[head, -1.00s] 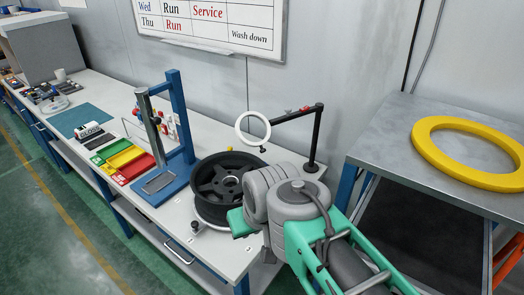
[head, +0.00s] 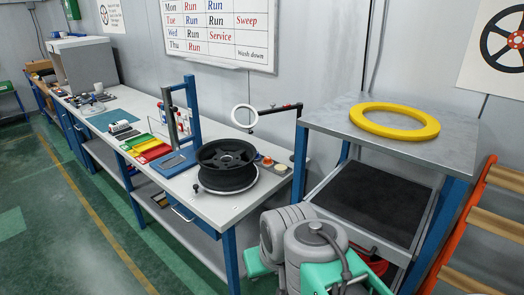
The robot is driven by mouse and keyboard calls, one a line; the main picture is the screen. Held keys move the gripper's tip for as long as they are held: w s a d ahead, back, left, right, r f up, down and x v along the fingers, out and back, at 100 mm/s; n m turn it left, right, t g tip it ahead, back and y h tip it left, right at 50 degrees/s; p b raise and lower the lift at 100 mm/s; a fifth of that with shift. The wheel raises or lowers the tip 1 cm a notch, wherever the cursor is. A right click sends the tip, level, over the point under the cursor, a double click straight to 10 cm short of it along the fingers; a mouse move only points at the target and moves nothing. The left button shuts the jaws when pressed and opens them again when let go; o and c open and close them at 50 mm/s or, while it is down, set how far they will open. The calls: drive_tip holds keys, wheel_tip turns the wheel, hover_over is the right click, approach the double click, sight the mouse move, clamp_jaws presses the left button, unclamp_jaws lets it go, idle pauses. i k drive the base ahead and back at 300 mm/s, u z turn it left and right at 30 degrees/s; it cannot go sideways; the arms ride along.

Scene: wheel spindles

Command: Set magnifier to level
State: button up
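The magnifier (head: 237,119) is a white ring on a black jointed arm (head: 276,108), at the back of the bench near its right end. The ring stands tilted up, facing toward me, above and behind a black wheel (head: 228,163) on a round spindle base. My arm, grey and green, shows at the bottom right, low in front of the bench's right end and apart from the magnifier. My gripper's fingers are not visible, so its opening is hidden.
A steel table (head: 352,147) with a yellow ring (head: 395,121) stands to the right of the bench. A blue press frame (head: 192,115) and coloured bins (head: 148,148) are left of the wheel. An orange rack (head: 463,215) is at far right. The green floor at left is clear.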

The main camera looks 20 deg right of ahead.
sight(257, 114)
drive_tip(key=u, duration=0.85)
drive_tip(key=i, duration=1.1)
